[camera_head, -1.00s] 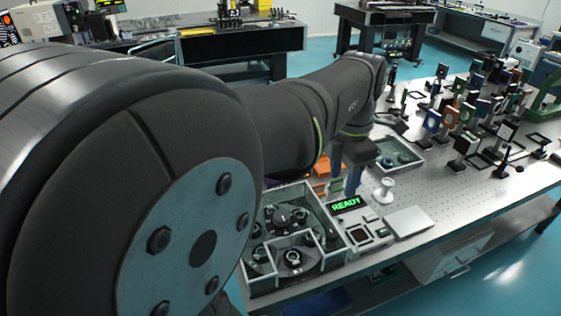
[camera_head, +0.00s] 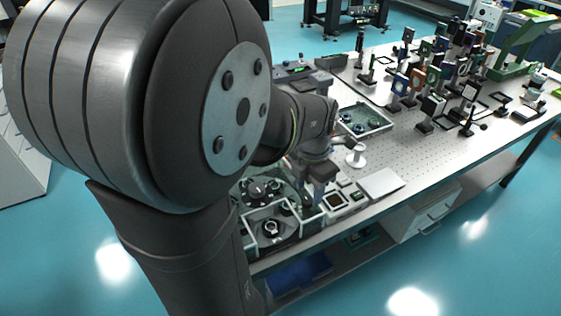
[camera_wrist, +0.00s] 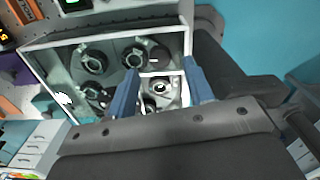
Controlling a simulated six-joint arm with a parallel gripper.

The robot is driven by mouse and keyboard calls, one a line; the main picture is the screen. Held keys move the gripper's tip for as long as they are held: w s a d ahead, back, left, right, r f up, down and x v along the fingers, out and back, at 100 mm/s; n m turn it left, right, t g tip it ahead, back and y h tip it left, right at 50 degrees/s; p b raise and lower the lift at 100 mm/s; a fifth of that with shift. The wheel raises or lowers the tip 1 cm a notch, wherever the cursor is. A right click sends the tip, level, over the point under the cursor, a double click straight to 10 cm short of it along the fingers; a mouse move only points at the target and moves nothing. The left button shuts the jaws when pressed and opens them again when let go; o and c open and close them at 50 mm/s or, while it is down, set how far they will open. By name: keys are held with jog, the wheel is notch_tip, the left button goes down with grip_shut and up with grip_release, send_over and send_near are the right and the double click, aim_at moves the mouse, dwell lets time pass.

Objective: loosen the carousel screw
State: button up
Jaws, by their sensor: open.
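The clear-walled box (camera_head: 283,243) with pale edges holds several dark round carousel parts at the near left end of the table. In the wrist view the box (camera_wrist: 52,43) shows several dark knobs around its floor. A small round fitting with a bright centre (camera_wrist: 160,87) sits in a white-edged compartment, between my fingers in the picture. My gripper (camera_wrist: 160,68) has its two blue fingers apart, with nothing held. In the head view my gripper (camera_head: 318,172) is beside and above the box, partly hidden. I cannot tell which part is the carousel screw.
A white spool-like post (camera_head: 356,157), a flat pale plate (camera_head: 380,184) and a glass-walled tray (camera_head: 363,118) stand right of my gripper. Many optic mounts (camera_head: 440,75) crowd the table's far side. The table's front edge runs close to the box.

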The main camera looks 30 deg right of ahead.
aim_at(308, 200)
jog(key=shift+f, duration=1.8)
jog(key=c, duration=1)
